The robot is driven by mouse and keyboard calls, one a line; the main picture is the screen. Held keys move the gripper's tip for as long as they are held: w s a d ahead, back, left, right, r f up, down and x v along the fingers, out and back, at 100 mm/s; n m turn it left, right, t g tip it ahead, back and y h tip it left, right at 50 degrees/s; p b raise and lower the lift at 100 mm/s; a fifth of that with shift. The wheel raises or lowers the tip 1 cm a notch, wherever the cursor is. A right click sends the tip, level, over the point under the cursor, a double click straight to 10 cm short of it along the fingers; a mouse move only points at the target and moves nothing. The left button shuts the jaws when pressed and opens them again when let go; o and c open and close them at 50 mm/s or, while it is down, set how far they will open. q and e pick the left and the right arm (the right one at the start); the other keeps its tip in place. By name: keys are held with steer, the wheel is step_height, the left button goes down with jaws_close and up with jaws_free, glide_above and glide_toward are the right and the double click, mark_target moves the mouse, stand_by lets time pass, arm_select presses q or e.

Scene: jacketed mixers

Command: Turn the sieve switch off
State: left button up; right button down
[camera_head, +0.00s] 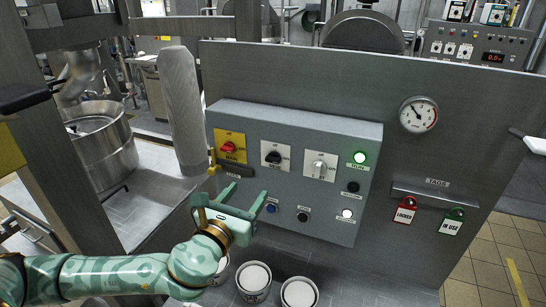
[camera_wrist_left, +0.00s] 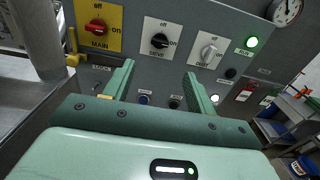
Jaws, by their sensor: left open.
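The sieve switch (camera_head: 273,157) is the black rotary knob on a white plate, the middle of three on the grey control panel. It also shows in the left wrist view (camera_wrist_left: 159,40), ahead of my fingers. Its handle looks turned sideways, towards the "on" mark. A red main switch (camera_head: 228,147) on a yellow plate is to its left; a pale knob (camera_head: 319,167) is to its right, its label hard to read. My left gripper (camera_head: 231,199) is open and empty, in front of and below the switches, touching none. My right gripper is not in view.
A green lamp (camera_head: 360,157) is lit at the panel's right. Small buttons line the lower panel, including a blue one (camera_head: 271,208). Red and green tags (camera_head: 405,212) hang at right, below a gauge (camera_head: 418,115). White-topped tubs (camera_head: 254,280) stand below my arm.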

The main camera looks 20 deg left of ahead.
mark_target(271, 160)
arm_select(q)
steer(key=w, duration=0.4)
steer(key=w+p, duration=0.1)
steer(key=w, duration=0.3)
steer(key=w+p, duration=0.1)
steer(key=w, duration=0.4)
steer(key=shift+a+r, duration=0.1)
steer(key=shift+a, duration=0.25)
steer(key=shift+w, duration=0.6)
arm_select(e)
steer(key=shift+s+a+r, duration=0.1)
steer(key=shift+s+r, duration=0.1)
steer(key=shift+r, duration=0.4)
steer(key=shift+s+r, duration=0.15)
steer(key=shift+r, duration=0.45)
arm_select(q)
steer(key=c, duration=1)
